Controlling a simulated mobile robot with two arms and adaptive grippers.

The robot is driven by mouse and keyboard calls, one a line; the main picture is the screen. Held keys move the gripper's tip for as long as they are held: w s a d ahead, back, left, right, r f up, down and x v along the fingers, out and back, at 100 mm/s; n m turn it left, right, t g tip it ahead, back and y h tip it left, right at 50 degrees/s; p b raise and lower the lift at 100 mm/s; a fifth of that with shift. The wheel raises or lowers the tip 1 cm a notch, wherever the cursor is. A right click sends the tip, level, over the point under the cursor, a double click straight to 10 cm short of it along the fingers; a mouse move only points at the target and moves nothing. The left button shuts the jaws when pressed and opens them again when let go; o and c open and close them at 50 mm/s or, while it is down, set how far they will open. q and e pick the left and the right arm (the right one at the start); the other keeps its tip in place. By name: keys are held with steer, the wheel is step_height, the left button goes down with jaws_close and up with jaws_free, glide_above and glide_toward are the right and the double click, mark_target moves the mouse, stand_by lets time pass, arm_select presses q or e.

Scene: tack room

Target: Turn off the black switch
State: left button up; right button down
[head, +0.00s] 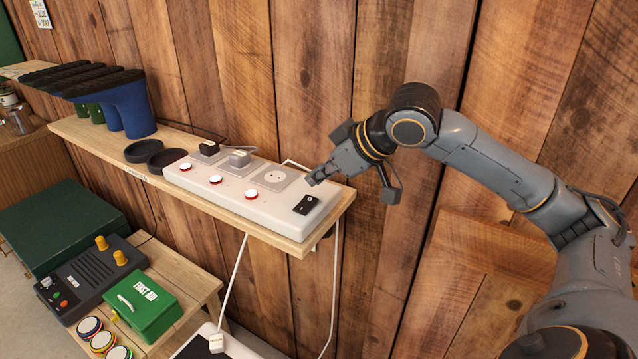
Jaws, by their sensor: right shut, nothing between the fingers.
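The black switch (306,205) is a rocker at the right end of a white power strip (222,192) on a wooden wall shelf. Which way the rocker is tipped is too small to tell. My right gripper (312,181) is shut and empty. Its fingertips are just above and behind the switch in the picture, over the strip's right end; I cannot tell whether they touch the strip. My left gripper is not in view.
Red-and-white buttons (251,194) and plugs (239,158) are on the strip. Black round dishes (142,151) and blue boots (131,108) stand left. Below are a green first aid box (140,303) and a dark control box (88,272). White cables hang down. The plank wall is close behind.

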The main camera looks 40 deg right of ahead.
mark_target(309, 200)
steer(key=f, duration=0.2)
steer(key=shift+w+f+b, duration=0.25)
steer(key=shift+f+b, duration=0.1)
steer(key=shift+s+d+f, duration=0.1)
steer(key=shift+d+f, duration=0.1)
steer(key=shift+f, duration=0.6)
steer(key=shift+f, duration=0.3)
